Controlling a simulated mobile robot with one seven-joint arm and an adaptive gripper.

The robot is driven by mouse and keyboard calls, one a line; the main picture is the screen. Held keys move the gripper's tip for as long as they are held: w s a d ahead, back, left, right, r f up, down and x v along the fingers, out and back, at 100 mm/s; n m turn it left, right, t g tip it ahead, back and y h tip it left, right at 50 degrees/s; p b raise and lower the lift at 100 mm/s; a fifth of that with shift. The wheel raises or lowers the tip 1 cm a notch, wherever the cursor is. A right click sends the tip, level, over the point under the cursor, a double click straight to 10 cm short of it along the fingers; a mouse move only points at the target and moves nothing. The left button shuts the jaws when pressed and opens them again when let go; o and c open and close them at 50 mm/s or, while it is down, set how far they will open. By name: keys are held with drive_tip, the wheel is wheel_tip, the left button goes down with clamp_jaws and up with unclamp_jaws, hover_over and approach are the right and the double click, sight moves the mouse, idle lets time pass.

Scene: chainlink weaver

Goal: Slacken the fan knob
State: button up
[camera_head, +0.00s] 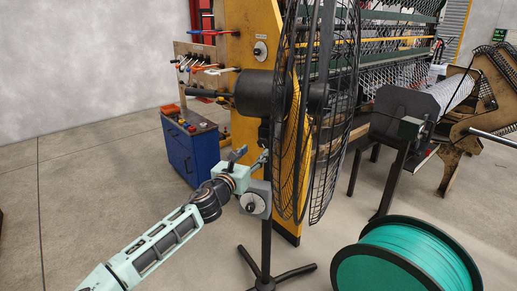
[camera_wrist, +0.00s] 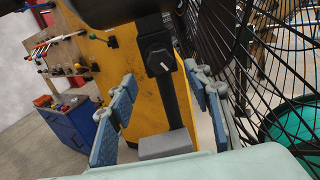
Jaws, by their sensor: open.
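A pedestal fan stands in front of me, with its dark motor housing (camera_head: 260,93) and black wire cage (camera_head: 320,110) on a black pole. A black knob (camera_wrist: 160,63) with a white mark sits high on the pole in the wrist view. I cannot make it out in the head view. My gripper (camera_head: 250,157) is open and empty, just above this box. In the wrist view its fingers (camera_wrist: 160,88) stand apart on either side of the pole.
The fan cage is close to the right finger. A yellow machine frame (camera_head: 256,40) rises behind the pole. A blue cabinet (camera_head: 190,150) stands behind left. A teal spool (camera_head: 400,255) is at front right. Floor at left is clear.

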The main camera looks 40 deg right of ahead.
drive_tip(key=shift+v, duration=2.65)
